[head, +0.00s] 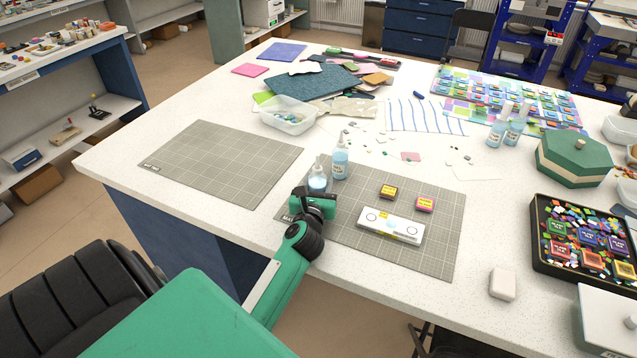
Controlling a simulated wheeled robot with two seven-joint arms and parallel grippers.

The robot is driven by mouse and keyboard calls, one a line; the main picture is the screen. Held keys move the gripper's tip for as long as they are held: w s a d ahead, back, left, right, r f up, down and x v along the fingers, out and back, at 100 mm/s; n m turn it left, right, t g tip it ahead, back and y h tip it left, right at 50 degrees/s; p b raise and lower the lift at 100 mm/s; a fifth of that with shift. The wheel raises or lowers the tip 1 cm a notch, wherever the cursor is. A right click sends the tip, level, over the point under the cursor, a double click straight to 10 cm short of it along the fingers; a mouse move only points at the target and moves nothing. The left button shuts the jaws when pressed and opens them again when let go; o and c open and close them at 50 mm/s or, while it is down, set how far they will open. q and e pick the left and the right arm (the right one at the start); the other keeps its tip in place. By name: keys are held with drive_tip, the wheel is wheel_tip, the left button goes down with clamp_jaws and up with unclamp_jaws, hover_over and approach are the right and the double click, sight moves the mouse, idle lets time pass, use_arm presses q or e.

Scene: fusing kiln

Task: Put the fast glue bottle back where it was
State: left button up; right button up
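Two small clear bottles with pale blue liquid stand close together near the back-left corner of the right grey cutting mat (440,250). The nearer bottle (317,180) is upright, right at my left gripper (318,198), which hides its lower part. The other bottle (340,160) is just behind and to the right, upright and clear of the gripper. I cannot read which is the fast glue. My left gripper's fingers are mostly hidden by its own body, so its grip on the nearer bottle cannot be told. My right gripper is out of view.
A white device (391,226) and two small ink pads (388,191) (425,204) lie on the right mat. The left mat (220,160) is bare. Two similar bottles (497,130) (517,126) stand farther right. A clear tub (287,116) is behind.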

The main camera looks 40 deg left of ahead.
use_arm(q)
drive_tip(key=o, duration=0.6)
drive_tip(key=shift+o, duration=0.2)
drive_tip(key=shift+r, duration=0.2)
drive_tip(key=b+v, duration=0.2)
drive_tip(key=v, duration=0.9)
drive_tip(key=shift+f, duration=0.15)
drive_tip(key=shift+s+d, duration=0.2)
drive_tip(key=shift+s, duration=0.25)
